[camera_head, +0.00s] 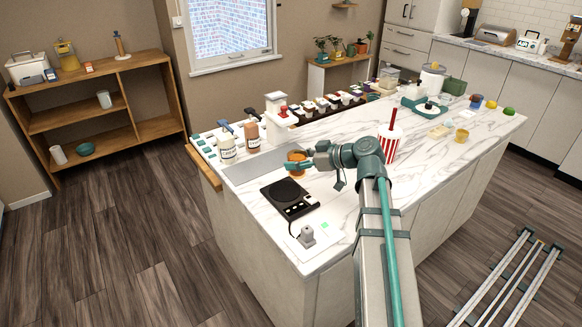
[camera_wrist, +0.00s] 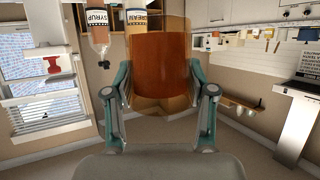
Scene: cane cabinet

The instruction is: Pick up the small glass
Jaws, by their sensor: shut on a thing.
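The small glass (camera_wrist: 163,67) is see-through with an orange-brown content or tint. In the wrist view it sits between the two teal fingers of my gripper (camera_wrist: 161,100), which press on its sides. The wrist view appears upside down. In the head view the glass (camera_head: 297,156) shows as a small amber shape at the tip of my gripper (camera_head: 305,163), over the island counter beside the grey strip. I cannot tell from these views whether its base touches the surface.
The marble island (camera_head: 345,205) carries a black scale (camera_head: 289,198) just in front of the gripper. A cream bottle (camera_head: 227,150), a syrup bottle (camera_head: 251,137) and a white dispenser (camera_head: 279,118) stand behind it. A red-striped cup (camera_head: 388,146) with a straw stands to the right, near my arm.

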